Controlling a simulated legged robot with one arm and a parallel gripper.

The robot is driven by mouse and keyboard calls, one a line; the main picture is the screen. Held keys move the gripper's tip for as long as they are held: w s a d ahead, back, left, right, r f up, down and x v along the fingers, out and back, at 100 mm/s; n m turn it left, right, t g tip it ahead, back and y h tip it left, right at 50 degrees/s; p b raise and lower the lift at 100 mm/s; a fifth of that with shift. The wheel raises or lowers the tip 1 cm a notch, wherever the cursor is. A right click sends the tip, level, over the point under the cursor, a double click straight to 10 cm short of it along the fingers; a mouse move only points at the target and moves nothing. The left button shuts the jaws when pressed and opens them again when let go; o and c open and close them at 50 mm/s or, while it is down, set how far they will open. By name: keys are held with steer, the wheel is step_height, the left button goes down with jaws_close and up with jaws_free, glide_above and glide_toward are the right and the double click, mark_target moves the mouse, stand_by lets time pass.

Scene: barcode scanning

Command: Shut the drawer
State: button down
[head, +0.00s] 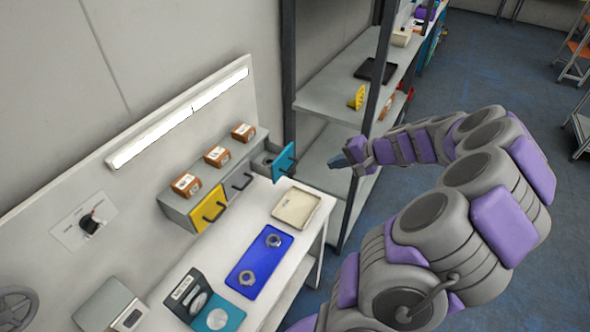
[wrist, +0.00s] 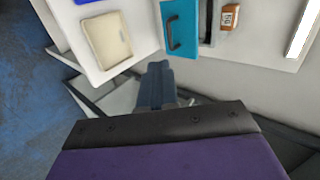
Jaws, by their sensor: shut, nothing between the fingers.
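The teal drawer (head: 284,162) at the right end of the grey drawer unit is pulled out, with its dark handle on the front. In the wrist view its teal front (wrist: 180,26) shows at the top, ahead of my fingers. My gripper (head: 341,163) is shut and empty, to the right of the drawer and apart from it. In the wrist view my closed gripper (wrist: 157,70) points up toward the space below the drawer front. The yellow-fronted drawer (head: 209,208) and the grey-fronted drawer (head: 239,181) are beside it in the same unit.
Small brown boxes (head: 217,156) stand on top of the unit. A cream tray (head: 297,207) and a blue mat (head: 259,262) with metal rings lie on the bench. A shelf rack with a dark upright post (head: 287,70) stands close behind the drawer.

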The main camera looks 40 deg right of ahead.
glide_toward(283, 164)
step_height(283, 164, down, 5)
steer(key=w+a, duration=0.1)
steer(key=a, duration=0.1)
steer(key=shift+w+d+r+p, duration=0.15)
steer(key=shift+w+d+p, duration=0.1)
steer(key=shift+p, duration=0.15)
steer(key=w, duration=0.2)
steer(key=w+a, duration=0.1)
steer(key=w, duration=0.1)
steer(key=shift+a+b, duration=0.15)
steer(key=shift+b, duration=0.25)
steer(key=w, duration=0.2)
steer(key=w+a, duration=0.1)
steer(key=shift+w+a, duration=0.15)
steer(key=shift+w, duration=0.25)
steer(key=shift+w+d+b, duration=0.3)
steer(key=shift+d, duration=0.5)
steer(key=shift+a, duration=0.4)
steer(key=shift+s, duration=0.15)
